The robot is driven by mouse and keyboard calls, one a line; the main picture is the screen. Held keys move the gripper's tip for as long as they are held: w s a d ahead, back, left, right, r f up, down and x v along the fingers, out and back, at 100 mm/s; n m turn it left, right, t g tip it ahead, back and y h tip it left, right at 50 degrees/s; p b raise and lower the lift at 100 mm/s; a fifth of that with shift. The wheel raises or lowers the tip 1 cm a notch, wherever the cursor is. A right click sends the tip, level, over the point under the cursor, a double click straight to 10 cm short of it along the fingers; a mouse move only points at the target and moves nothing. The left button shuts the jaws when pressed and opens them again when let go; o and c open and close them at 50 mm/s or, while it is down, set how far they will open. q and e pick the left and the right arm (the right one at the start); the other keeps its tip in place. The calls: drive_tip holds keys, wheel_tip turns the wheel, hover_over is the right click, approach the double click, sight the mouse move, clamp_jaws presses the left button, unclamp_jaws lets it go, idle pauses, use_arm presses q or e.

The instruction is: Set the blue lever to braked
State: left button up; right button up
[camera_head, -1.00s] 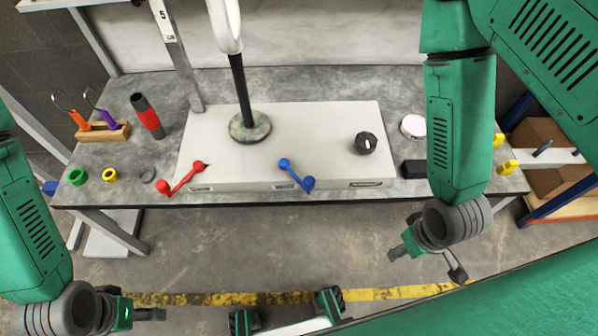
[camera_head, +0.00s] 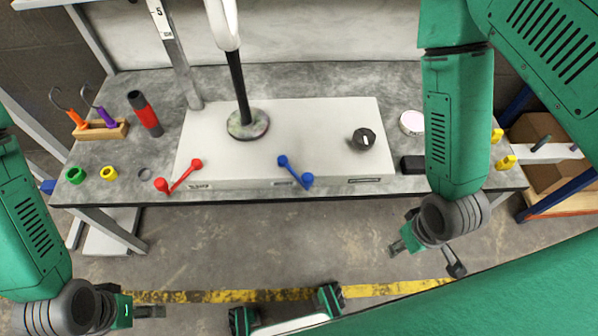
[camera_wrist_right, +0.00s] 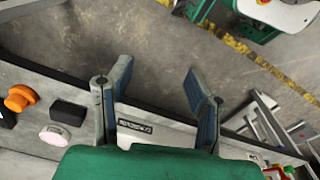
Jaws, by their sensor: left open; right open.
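The blue lever (camera_head: 295,171) is on the front part of the white panel box (camera_head: 320,130) on the bench. It slants from a pivot knob at upper left down to a knob at lower right, over the box's front edge. My left gripper (camera_head: 150,311) is at the lower left, below and in front of the bench, open and apart from the lever. My right gripper (camera_head: 425,258) hangs in front of the bench to the right of the lever. In the right wrist view its two fingers (camera_wrist_right: 157,80) are spread with nothing between them.
A red lever (camera_head: 180,177) is left of the blue one. A black dial (camera_head: 363,139) and a lamp-like stand (camera_head: 240,90) are on the box. A black block (camera_head: 412,165) and a white disc (camera_head: 412,122) lie right of it.

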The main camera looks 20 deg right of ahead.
drive_tip(key=w+a+m+y+b, duration=0.1)
drive_tip(key=w+a+m, duration=0.1)
drive_tip(key=w+m, duration=0.15)
drive_tip(key=w+a+m+b, duration=0.1)
drive_tip(key=w+a+m, duration=0.1)
drive_tip(key=w, duration=0.2)
drive_tip(key=m+g+y+b, duration=0.2)
drive_tip(key=m+y+b, duration=0.1)
drive_tip(key=m, duration=0.8)
approach(308, 176)
drive_tip(key=shift+n, duration=0.25)
drive_tip(key=b+x, duration=0.3)
drive_tip(key=x, duration=0.7)
drive_tip(key=shift+f, duration=0.3)
clamp_jaws()
